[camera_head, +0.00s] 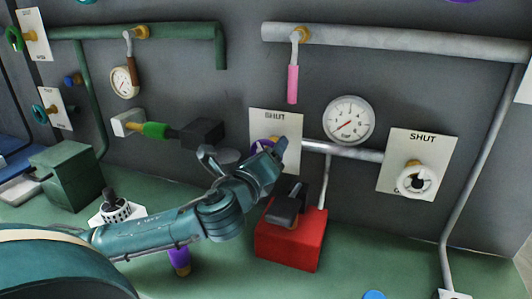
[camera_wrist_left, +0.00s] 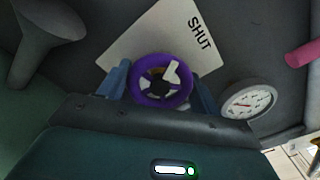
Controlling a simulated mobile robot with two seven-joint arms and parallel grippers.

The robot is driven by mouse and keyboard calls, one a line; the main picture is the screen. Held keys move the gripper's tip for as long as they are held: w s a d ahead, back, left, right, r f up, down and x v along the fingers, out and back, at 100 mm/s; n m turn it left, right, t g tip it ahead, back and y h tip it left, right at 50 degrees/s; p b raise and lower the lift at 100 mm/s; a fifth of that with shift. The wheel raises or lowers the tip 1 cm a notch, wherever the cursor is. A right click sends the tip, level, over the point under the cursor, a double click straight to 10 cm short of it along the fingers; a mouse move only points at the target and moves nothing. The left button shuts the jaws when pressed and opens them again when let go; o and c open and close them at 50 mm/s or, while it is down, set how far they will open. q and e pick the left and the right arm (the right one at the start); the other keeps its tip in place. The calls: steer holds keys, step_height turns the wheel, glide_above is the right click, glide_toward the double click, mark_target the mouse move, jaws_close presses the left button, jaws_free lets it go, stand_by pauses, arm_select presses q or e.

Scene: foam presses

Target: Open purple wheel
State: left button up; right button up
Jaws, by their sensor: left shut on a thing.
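The purple wheel (camera_wrist_left: 137,92) sits in front of a white plate (camera_wrist_left: 135,40) marked SHUT in the left wrist view. A pale pointer-like piece (camera_wrist_left: 171,72) shows in its middle. In the head view the purple wheel (camera_head: 257,145) is mostly hidden by my left gripper (camera_head: 270,148). The left gripper (camera_wrist_left: 161,88) has one finger on each side of the wheel and is shut on its rim. My right gripper is in neither view.
A white wheel (camera_head: 416,180) on another SHUT plate is at the right. A round gauge (camera_head: 348,120) and a pink handle (camera_head: 293,84) are near the purple wheel. A red box (camera_head: 290,243) with a dark lever stands below. A green box (camera_head: 66,176) is at the left.

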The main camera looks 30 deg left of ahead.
arm_select(q)
steer(key=n, duration=0.6)
steer(key=shift+n+p, duration=0.3)
steer(key=n, duration=0.3)
steer(key=shift+f, duration=0.1)
steer(key=shift+n+p, duration=0.4)
steer(key=shift+n, duration=0.8)
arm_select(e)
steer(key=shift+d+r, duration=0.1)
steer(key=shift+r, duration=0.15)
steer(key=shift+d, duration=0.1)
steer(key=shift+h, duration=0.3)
arm_select(q)
steer(key=o, duration=1)
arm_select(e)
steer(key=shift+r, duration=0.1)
